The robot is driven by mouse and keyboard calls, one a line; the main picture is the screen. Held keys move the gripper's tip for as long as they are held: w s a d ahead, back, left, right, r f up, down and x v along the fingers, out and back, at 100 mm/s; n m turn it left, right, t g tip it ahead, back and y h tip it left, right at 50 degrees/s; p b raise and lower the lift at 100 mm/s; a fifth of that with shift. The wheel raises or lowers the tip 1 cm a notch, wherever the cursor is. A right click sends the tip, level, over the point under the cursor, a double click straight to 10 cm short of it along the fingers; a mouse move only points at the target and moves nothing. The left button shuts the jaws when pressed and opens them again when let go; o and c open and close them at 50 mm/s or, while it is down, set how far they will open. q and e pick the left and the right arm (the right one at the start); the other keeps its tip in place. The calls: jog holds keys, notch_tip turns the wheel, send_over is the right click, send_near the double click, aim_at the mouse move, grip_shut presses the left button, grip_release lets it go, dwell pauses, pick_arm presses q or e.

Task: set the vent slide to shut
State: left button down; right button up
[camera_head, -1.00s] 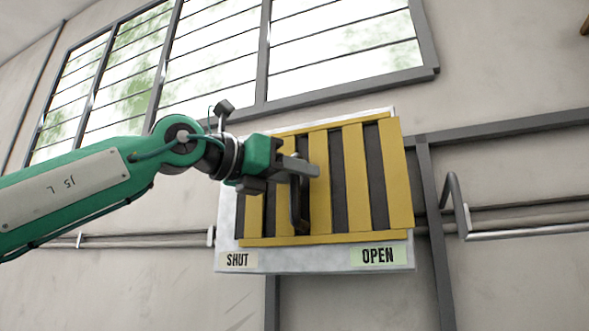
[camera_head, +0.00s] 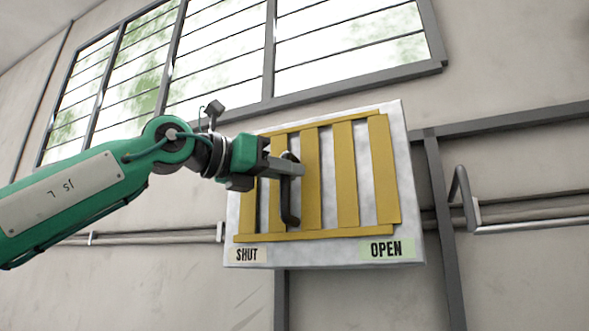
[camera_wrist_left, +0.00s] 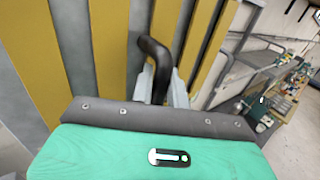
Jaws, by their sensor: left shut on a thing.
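The vent slide (camera_head: 346,165) is a yellow barred grille on a pale metal backing plate (camera_head: 405,170) on the wall. A SHUT label (camera_head: 247,255) is at the plate's lower left and an OPEN label (camera_head: 386,249) at its lower right. Pale strips of plate show between the yellow bars, and a wider strip shows at the right. My left gripper (camera_head: 296,170) is shut on the slide's dark upright handle (camera_head: 289,205). In the left wrist view the handle (camera_wrist_left: 156,55) runs down between the two fingers (camera_wrist_left: 160,85). My right gripper is not in view.
A louvred window (camera_head: 345,45) is above the vent. A grey post (camera_head: 443,230) and a bent pipe (camera_head: 460,195) stand to its right. The left wrist view shows a cluttered bench (camera_wrist_left: 275,110) at far right.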

pick_arm(q)
jog(key=shift+a, duration=0.15)
jog(key=c, duration=1.5)
grip_release()
jog(key=shift+w, duration=0.1)
jog(key=shift+c, duration=0.2)
jog(key=shift+o, duration=0.5)
jog(key=shift+a, duration=0.2)
